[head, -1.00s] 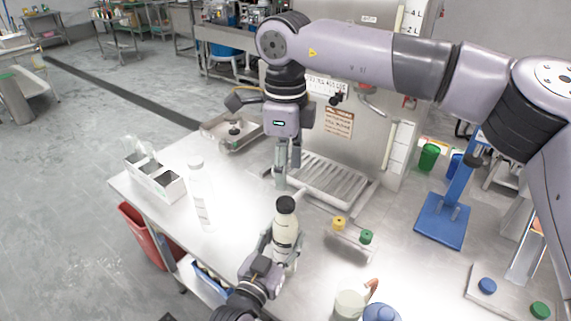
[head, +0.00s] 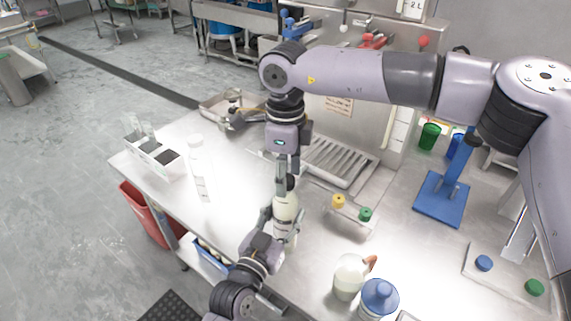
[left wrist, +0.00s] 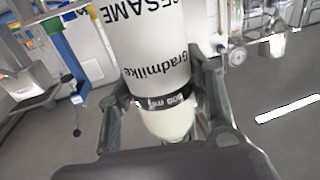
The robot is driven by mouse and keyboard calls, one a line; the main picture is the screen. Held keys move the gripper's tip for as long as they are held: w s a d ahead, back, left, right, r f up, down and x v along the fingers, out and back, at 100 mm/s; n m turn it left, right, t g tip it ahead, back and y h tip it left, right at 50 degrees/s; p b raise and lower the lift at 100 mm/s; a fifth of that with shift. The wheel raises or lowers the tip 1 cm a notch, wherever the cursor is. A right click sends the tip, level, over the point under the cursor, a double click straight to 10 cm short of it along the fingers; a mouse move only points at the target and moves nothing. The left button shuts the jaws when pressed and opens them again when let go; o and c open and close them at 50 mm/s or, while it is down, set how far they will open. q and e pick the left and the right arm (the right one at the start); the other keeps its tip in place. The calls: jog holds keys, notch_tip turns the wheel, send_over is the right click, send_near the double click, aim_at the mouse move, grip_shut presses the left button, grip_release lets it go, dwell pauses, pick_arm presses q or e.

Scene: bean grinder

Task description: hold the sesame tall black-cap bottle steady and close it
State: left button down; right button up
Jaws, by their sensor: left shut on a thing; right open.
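The sesame bottle (head: 286,207), pale with a black cap (head: 291,183), stands roughly upright over the near part of the steel table. My left gripper (head: 284,228) is shut around its lower body. The left wrist view shows the bottle (left wrist: 155,45) with "SESAME" lettering between the fingers of my left gripper (left wrist: 165,100). My right gripper (head: 288,168) points straight down at the bottle's top, open, with its fingers at the cap. The fingers partly hide the cap, so I cannot tell whether they touch it or how it sits on the neck.
A white bottle (head: 199,170) and a divided white box (head: 152,155) stand at the left. A small rack with yellow and green caps (head: 350,213) is at the right. A jug (head: 349,277) and a blue-lidded jar (head: 379,298) stand near the front. A slotted drain tray (head: 338,160) lies behind.

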jog(key=shift+c, duration=0.3)
grip_shut()
dwell(0.4)
jog(key=shift+o, duration=1)
grip_release()
notch_tip(320, 180, up, 12)
